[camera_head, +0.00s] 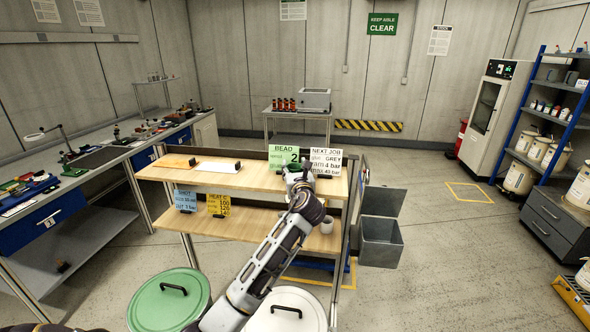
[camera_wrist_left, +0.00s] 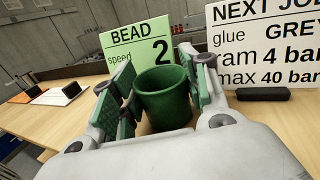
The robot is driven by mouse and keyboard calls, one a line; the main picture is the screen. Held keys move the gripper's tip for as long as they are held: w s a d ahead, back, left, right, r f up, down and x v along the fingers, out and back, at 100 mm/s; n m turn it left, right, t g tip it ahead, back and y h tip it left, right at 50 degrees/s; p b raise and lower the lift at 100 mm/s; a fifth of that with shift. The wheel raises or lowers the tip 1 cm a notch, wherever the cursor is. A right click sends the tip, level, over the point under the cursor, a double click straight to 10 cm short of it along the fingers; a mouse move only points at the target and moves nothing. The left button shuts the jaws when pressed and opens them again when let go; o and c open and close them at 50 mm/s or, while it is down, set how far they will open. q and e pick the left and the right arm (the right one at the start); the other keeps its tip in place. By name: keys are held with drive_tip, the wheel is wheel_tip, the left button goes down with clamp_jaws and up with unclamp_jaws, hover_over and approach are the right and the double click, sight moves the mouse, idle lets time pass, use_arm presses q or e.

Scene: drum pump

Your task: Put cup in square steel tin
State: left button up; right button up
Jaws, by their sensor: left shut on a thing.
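A green cup (camera_wrist_left: 163,100) stands upright between the fingers of my left gripper (camera_head: 297,178), which is shut on it. The cup is at the upper wooden shelf of the bench, in front of the green BEAD sign (camera_wrist_left: 135,50); I cannot tell whether it touches the shelf. In the head view the gripper mostly hides it. I cannot tell whether either is the square steel tin. My right gripper is not in view.
The NEXT JOB sign (camera_head: 325,161) stands right of the gripper. A pale cup (camera_head: 327,225) sits on the lower shelf. Lidded drums, green (camera_head: 160,305) and white (camera_head: 270,318), stand in front. A steel box (camera_head: 315,99) is on the back table. Floor right of the bins is clear.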

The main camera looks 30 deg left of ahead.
use_arm(q)
drive_tip(key=shift+f, duration=0.15)
drive_tip(key=o, duration=1)
drive_tip(key=shift+v, duration=0.95)
drive_tip(key=b+v, duration=0.1)
drive_tip(key=v, duration=0.9)
drive_tip(key=shift+o, duration=0.5)
drive_tip(key=shift+s, duration=0.1)
